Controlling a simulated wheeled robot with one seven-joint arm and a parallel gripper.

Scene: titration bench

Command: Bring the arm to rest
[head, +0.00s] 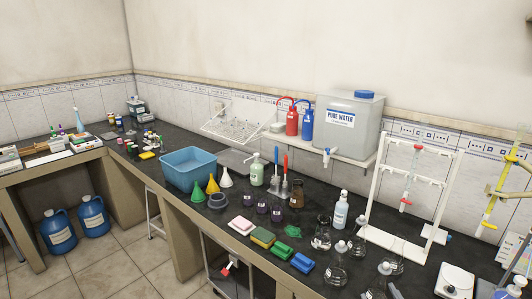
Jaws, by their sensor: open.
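My arm and my gripper do not show in the head view, so I cannot see their pose or what is around them. The long dark bench (320,246) runs along the wall, from the far left corner to the near right. Its top holds glassware, bottles and cleaning things.
A blue basin (188,169), coloured funnels (198,193), sponges (262,237) and flasks (335,268) crowd the bench. A white burette stand (398,244) and a balance (455,280) stand at right. A water tank (350,130) sits on a wall shelf. The tiled floor (120,265) at left is partly clear.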

